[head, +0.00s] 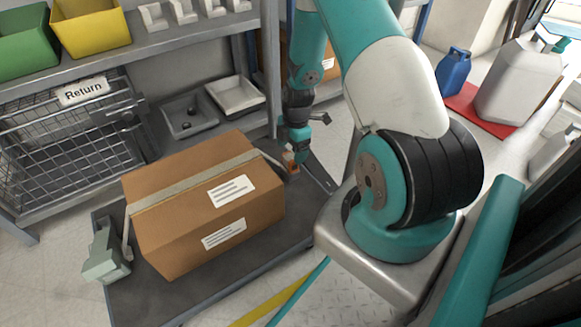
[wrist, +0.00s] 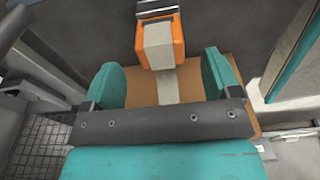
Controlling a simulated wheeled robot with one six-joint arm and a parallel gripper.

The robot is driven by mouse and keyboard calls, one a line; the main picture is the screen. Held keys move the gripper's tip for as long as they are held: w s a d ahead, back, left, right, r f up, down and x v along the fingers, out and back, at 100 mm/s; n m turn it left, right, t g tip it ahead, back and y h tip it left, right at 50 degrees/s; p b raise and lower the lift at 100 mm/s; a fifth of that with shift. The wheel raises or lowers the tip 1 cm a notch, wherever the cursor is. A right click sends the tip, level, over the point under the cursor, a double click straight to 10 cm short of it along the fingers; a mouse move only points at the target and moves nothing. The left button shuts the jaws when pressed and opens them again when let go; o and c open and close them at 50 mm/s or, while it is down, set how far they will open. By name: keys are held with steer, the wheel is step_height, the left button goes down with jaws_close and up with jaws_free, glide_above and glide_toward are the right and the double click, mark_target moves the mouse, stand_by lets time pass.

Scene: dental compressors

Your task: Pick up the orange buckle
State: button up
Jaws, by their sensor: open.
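The orange buckle (wrist: 176,42) shows at the top middle of the wrist view, with a pale block in its centre and a dark part above it. A pale strap runs from it across the cardboard box (head: 170,225). In the head view the buckle (head: 292,168) is a small orange spot at the box's right end, partly covered by my gripper (head: 297,160). In the wrist view my gripper (wrist: 163,80) is open, its two teal fingers apart on either side of the strap line. The buckle lies just beyond the fingertips in that picture; contact is not visible.
The box stands on a dark platform (head: 215,296), with a grey-green device (head: 106,254) at its left end.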

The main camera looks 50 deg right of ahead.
mark_target(291, 156)
steer(key=f+b, duration=0.2)
steer(key=f, duration=0.1)
steer(key=f+b, duration=0.1)
steer(key=shift+a+f, duration=0.3)
steer(key=shift+r, duration=0.15)
steer(key=c, duration=1.1)
steer(key=shift+o, duration=0.2)
steer(key=shift+r, duration=0.15)
